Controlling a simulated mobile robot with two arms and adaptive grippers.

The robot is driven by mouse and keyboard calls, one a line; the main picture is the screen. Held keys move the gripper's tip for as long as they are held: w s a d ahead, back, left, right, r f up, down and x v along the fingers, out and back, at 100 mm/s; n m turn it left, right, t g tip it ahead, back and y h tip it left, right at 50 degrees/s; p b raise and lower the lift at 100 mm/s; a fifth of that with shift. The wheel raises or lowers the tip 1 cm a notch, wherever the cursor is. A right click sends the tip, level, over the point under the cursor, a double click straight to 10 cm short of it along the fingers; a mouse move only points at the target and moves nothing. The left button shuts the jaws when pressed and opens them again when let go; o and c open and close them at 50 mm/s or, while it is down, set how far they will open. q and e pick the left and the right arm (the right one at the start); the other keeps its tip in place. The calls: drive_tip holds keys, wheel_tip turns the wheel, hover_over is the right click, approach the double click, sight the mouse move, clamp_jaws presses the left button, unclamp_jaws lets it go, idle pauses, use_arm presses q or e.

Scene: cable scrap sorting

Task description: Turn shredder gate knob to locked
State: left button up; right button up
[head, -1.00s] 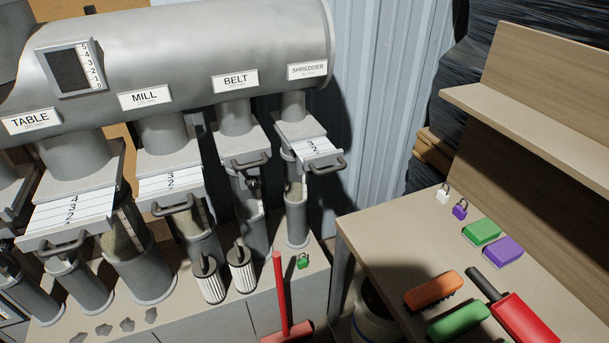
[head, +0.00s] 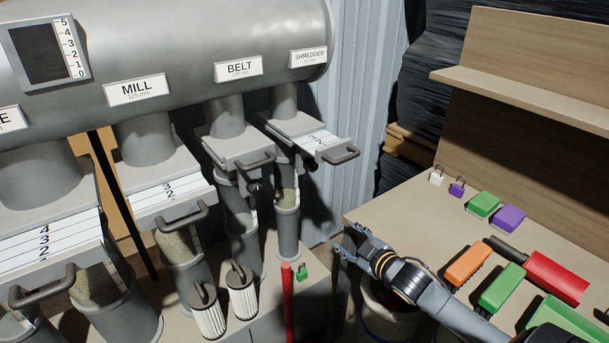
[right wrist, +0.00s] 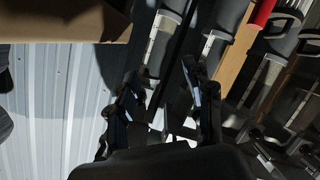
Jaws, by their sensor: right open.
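The shredder gate (head: 312,138) is a grey slide plate with a numbered scale and a bar handle (head: 338,156), under the SHREDDER label (head: 308,57). A small dark knob (head: 310,163) shows just beneath the gate, too small to read its setting. My right gripper (head: 347,243) is open and empty, below and to the right of the gate, apart from it, by the workbench's left edge. In the right wrist view its two dark fingers (right wrist: 162,100) are spread, with grey pipes behind. My left gripper is not in view.
The BELT gate (head: 235,143) is just left of the shredder gate. The workbench (head: 400,215) on the right holds brushes, padlocks and coloured blocks. A ribbed wall (head: 350,100) is behind.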

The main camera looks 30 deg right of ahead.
sight(315, 168)
drive_tip(key=w+d+r+n+t+y, duration=0.2)
drive_tip(key=w+r+n+t, duration=0.15)
drive_tip(key=r, duration=0.75)
drive_tip(key=shift+m, duration=0.25)
drive_tip(key=w, duration=0.9)
drive_tip(key=w+a, duration=0.1)
drive_tip(key=w, duration=0.3)
drive_tip(key=shift+w, duration=0.25)
drive_tip(key=shift+c, duration=0.4)
drive_tip(key=shift+r, duration=0.1)
clamp_jaws()
